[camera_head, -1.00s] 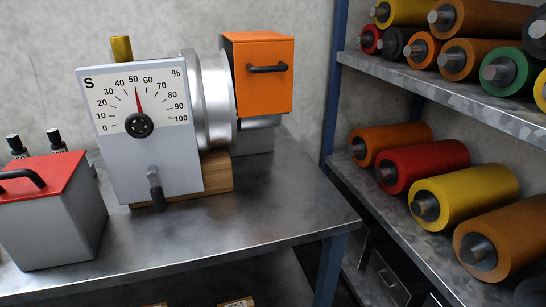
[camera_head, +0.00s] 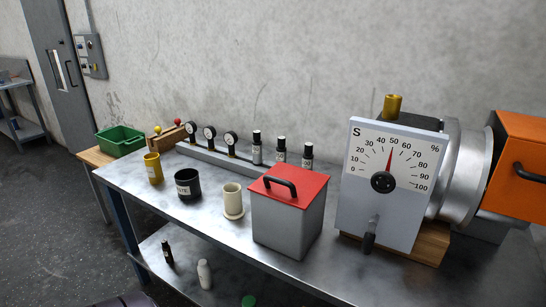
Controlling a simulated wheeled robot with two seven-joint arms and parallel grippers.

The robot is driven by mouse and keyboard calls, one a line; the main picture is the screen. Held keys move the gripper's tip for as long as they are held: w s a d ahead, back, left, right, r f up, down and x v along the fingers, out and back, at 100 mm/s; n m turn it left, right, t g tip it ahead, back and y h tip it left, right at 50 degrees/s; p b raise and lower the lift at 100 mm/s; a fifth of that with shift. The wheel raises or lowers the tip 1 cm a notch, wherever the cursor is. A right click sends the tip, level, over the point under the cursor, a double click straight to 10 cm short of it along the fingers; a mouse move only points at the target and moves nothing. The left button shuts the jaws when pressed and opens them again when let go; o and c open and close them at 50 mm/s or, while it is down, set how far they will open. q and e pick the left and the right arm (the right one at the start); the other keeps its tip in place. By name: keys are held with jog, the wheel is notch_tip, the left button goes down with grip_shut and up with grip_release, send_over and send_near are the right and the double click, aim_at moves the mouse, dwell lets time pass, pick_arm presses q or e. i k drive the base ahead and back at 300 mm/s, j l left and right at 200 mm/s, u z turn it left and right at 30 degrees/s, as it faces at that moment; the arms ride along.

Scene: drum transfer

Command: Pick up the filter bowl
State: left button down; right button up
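No part is clearly marked as the filter bowl. Several cup-like vessels stand upright on the metal bench (camera_head: 300,277): a yellow cup (camera_head: 153,169), a black cup with a white label (camera_head: 187,185), and a cream cup (camera_head: 232,199) with a wider base. I cannot tell which of them, if any, is the filter bowl. Neither of my grippers shows in the view.
A grey box with a red lid (camera_head: 287,215) stands right of the cups. A dial machine (camera_head: 390,185) fills the bench's right side. Gauges (camera_head: 209,133) and black-capped bottles (camera_head: 281,150) stand behind. A green bin (camera_head: 120,142) is at left. Small bottles (camera_head: 204,274) stand below.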

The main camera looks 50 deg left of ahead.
aim_at(234, 210)
jog(key=u, duration=1.8)
